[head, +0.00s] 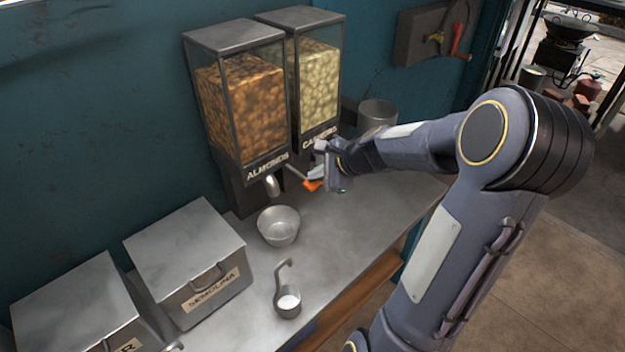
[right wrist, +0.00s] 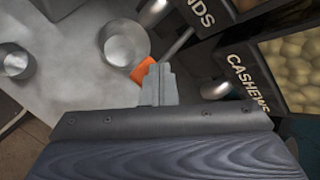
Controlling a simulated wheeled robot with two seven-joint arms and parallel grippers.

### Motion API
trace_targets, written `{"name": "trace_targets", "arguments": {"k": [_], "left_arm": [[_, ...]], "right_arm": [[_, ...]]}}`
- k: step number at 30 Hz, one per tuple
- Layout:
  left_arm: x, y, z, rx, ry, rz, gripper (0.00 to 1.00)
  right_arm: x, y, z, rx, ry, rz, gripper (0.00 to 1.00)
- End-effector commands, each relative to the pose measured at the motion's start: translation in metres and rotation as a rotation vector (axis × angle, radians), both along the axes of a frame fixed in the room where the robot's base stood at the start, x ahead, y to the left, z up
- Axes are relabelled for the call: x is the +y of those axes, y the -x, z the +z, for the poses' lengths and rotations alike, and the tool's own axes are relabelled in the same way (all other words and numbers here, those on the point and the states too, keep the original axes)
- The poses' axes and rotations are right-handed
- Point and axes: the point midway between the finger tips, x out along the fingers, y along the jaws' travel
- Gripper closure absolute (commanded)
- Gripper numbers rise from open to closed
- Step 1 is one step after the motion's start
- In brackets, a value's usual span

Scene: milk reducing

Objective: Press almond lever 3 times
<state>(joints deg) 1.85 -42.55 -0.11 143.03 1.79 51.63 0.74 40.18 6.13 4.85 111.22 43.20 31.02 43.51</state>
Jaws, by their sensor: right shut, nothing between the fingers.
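The almond dispenser (head: 240,100) stands against the wall, filled with brown nuts and labelled ALMONDS. Its lever, a thin rod with an orange tip (head: 312,185), sticks out at the front right of its base. The orange tip also shows in the right wrist view (right wrist: 143,70). My right gripper (head: 322,180) is shut and empty, right beside the orange tip; I cannot tell whether they touch. Its shut fingers (right wrist: 158,82) show in the right wrist view. A metal bowl (head: 279,226) stands below and in front of the almond spout (head: 272,185). My left gripper is not seen.
The cashew dispenser (head: 319,85) stands close to the right of the almond one, with a metal pot (head: 377,114) beyond it. A small cup with a long handle (head: 288,302) stands near the counter's front edge. A semolina box (head: 190,260) is at left. Counter between is clear.

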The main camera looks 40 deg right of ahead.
Motion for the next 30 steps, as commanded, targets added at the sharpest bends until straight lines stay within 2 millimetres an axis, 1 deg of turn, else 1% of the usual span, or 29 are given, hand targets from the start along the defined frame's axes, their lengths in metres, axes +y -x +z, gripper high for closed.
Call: {"name": "trace_targets", "arguments": {"k": [30], "left_arm": [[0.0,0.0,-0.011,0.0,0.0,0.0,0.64]], "right_arm": [[0.0,0.001,-0.013,0.002,-0.001,0.0,1.0]]}}
